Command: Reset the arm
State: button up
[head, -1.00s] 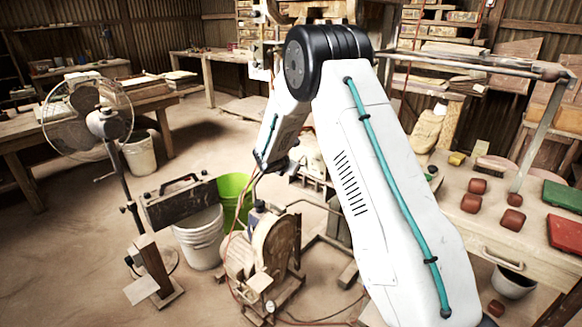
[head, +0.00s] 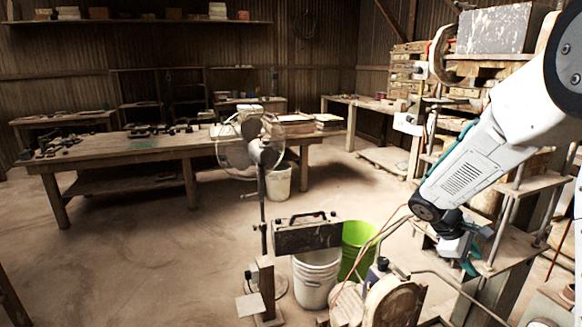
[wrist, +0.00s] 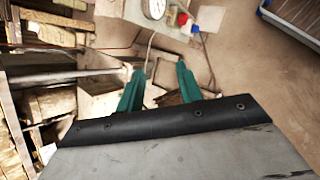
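My gripper (head: 469,264) hangs at the end of my white arm at the right of the head view, by the wooden press frame (head: 515,185). In the wrist view its two teal fingers (wrist: 160,70) stand apart with nothing visible between them, so it is open. A grey, dark-edged part fills the lower part of the wrist view and hides what lies behind it.
A round-bodied machine (head: 392,303) stands below and left of my gripper, with red hoses rising near it. A green bucket (head: 357,248), a white bucket (head: 316,280) and a fan (head: 240,150) stand further left. The floor at left is clear.

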jog(key=s+a+r+m+y, duration=0.2)
jog(key=s+a+r, duration=0.2)
jog(key=s, duration=0.5)
jog(key=s+a+r+m+t+y, duration=0.1)
jog(key=s+a+r+m+y, duration=0.2)
jog(key=s+a, duration=0.4)
jog(key=s+a+r+m+t+y, duration=0.1)
jog(key=s+a+r+m+y, duration=0.2)
jog(key=s, duration=1)
jog(key=shift+s+a+r, duration=0.2)
jog(key=shift+a+r, duration=1.4)
jog(key=shift+a, duration=0.1)
